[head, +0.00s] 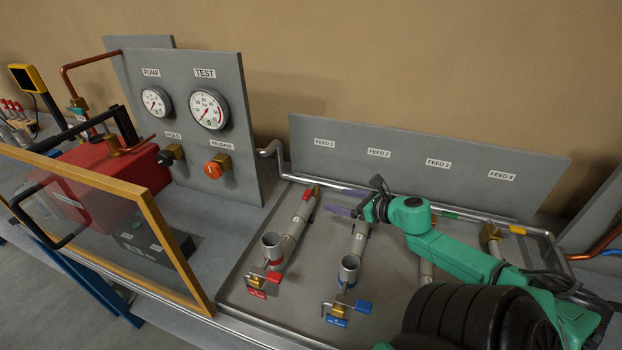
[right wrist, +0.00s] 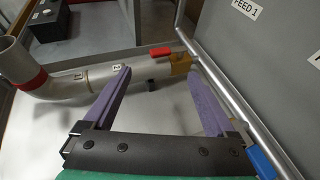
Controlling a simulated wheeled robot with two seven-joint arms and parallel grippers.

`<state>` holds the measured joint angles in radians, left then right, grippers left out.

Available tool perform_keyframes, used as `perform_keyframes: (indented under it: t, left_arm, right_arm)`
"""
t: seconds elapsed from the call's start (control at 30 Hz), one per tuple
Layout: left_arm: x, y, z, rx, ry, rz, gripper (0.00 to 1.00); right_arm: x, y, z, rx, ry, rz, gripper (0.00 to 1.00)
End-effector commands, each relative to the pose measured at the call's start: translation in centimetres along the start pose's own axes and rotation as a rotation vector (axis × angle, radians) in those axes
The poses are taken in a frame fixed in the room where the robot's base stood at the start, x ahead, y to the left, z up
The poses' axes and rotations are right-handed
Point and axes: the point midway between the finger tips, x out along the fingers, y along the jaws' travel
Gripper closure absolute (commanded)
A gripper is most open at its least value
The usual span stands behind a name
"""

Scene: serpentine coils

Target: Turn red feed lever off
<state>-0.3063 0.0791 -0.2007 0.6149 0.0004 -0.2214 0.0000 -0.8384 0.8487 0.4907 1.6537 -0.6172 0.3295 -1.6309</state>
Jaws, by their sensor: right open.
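The red feed lever (head: 311,189) sits on a brass valve at the back end of the red-banded pipe, below the FEED 1 label. In the right wrist view the red lever (right wrist: 160,51) lies roughly along the pipe, with its brass valve body (right wrist: 181,64) at its right end. My right gripper (head: 336,203) is to the right of this valve in the head view. Its purple fingers are open and empty; in the right wrist view the gripper (right wrist: 157,72) has the lever ahead, between its fingertips in the picture. Contact is not visible. My left gripper is not in view.
A second red-handled valve (head: 272,276) and a blue-handled one (head: 364,306) are at the tray's front. The blue-banded pipe (head: 350,266) stands near my right arm. A grey label panel (head: 400,150) rises behind; a yellow-framed clear door (head: 190,260) stands left.

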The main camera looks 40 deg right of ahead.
Motion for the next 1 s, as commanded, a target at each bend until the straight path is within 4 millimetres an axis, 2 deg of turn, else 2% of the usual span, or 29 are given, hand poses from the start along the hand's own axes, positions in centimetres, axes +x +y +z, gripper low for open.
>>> perform_keyframes:
  t: [0.03,0.1,0.17,0.27,0.4,0.5,0.6,0.73,0.87,0.97,1.0]
  left_arm:
    - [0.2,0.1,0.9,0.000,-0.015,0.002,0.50]
    - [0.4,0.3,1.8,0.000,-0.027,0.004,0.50]
    - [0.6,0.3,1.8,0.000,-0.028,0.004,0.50]
    - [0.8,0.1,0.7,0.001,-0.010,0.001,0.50]
    - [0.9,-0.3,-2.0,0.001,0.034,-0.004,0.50]
    - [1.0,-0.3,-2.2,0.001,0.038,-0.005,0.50]
    - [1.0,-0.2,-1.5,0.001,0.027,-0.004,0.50]
    - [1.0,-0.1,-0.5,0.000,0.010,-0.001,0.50]
    - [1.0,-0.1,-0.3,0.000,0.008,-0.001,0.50]
    - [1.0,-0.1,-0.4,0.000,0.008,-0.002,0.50]
    - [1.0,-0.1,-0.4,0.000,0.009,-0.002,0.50]
  right_arm:
    - [1.5,0.0,0.2,-0.004,-0.005,0.002,0.09]
    - [3.2,0.0,0.2,-0.002,-0.006,0.002,0.09]
    - [4.5,0.0,0.2,-0.003,-0.006,0.000,0.09]
    - [6.5,0.0,0.2,-0.001,-0.006,0.001,0.09]
    - [8.8,-0.1,0.2,0.000,-0.005,-0.002,0.09]
    - [9.9,-0.1,0.1,0.000,-0.003,-0.002,0.09]
    - [10.5,0.0,0.1,-0.001,-0.002,-0.001,0.09]
    - [10.7,0.0,0.1,-0.001,0.000,-0.001,0.09]
    - [10.7,0.0,0.1,0.000,0.000,0.000,0.09]
    - [10.7,0.0,0.1,0.000,0.000,0.000,0.44]
    - [10.6,0.0,0.1,0.000,0.000,0.000,0.59]
